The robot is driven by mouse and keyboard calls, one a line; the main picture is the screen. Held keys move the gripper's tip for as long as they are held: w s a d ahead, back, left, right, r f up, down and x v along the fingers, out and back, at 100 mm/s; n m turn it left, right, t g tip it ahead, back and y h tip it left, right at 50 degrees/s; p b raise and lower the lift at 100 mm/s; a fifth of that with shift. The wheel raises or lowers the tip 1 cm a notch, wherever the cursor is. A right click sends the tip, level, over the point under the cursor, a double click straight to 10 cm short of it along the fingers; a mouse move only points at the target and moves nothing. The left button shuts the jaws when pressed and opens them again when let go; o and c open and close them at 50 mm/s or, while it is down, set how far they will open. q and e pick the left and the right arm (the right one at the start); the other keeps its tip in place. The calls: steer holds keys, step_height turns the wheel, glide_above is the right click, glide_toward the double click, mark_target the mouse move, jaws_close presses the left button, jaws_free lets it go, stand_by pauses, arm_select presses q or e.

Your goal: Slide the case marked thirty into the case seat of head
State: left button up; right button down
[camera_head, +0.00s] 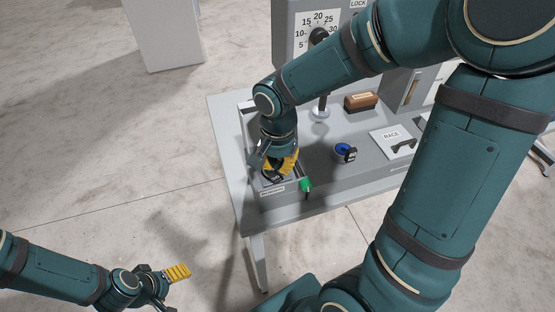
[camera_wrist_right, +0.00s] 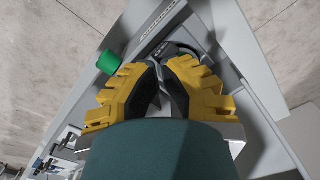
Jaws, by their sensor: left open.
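My right gripper (camera_head: 284,166) points down over a grey labelled tray (camera_head: 272,188) at the table's front left. A dark case (camera_head: 274,178) with a pale, unreadable label sits at its fingertips; it also shows as a dark rounded shape beyond the fingers in the right wrist view (camera_wrist_right: 178,50). The yellow fingers (camera_wrist_right: 160,80) are close together; whether they grip the case is hidden. A blue and black case (camera_head: 345,152) with a small label stands apart on the table. My left gripper (camera_head: 178,273) is open and empty, off the table. I cannot make out the case seat.
A green knob (camera_head: 305,185) stands beside the tray, close to my right fingers. A white plate marked RACE (camera_head: 392,141) with a dark handle, a brown block (camera_head: 361,102) and a dial housing (camera_head: 300,32) are further back. My right arm hides part of the table.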

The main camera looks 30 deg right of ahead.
steer(key=shift+f, duration=0.4)
steer(key=shift+s+f+b, duration=0.1)
steer(key=shift+f+b, duration=0.65)
steer(key=shift+b, duration=0.1)
stand_by(0.5)
steer(key=shift+r+p, duration=0.65)
steer(key=shift+r, duration=0.3)
steer(key=shift+r+p, duration=0.4)
steer(key=shift+r, duration=0.2)
step_height(320, 180, up, 12)
steer(key=shift+f, duration=0.1)
